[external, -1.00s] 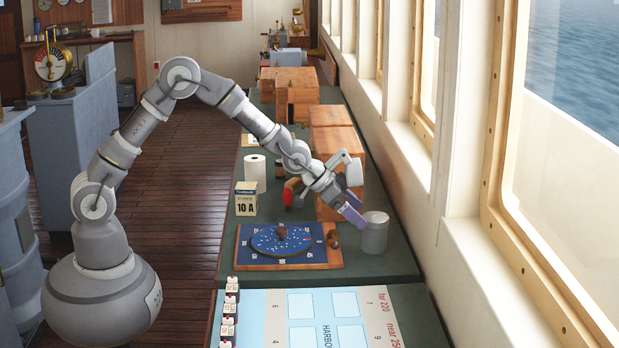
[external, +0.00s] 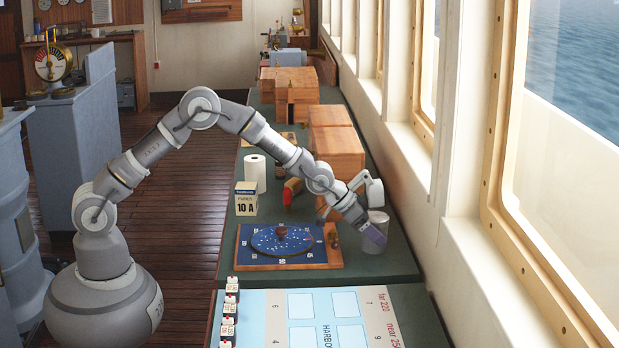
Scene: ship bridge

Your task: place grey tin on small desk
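The grey tin (external: 379,216) stands upright on the long green-topped counter, close to the window side. My gripper (external: 374,234) reaches it from the left. I cannot tell for sure which piece of furniture is the small desk.
Left of the tin lies a board with a blue disc (external: 268,241). Behind are a calendar box (external: 246,199), a white roll (external: 255,174), a red-handled item (external: 291,191) and wooden boxes (external: 338,150). A chart (external: 325,302) covers the near counter. A blue-grey cabinet (external: 80,130) stands across the open wooden floor.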

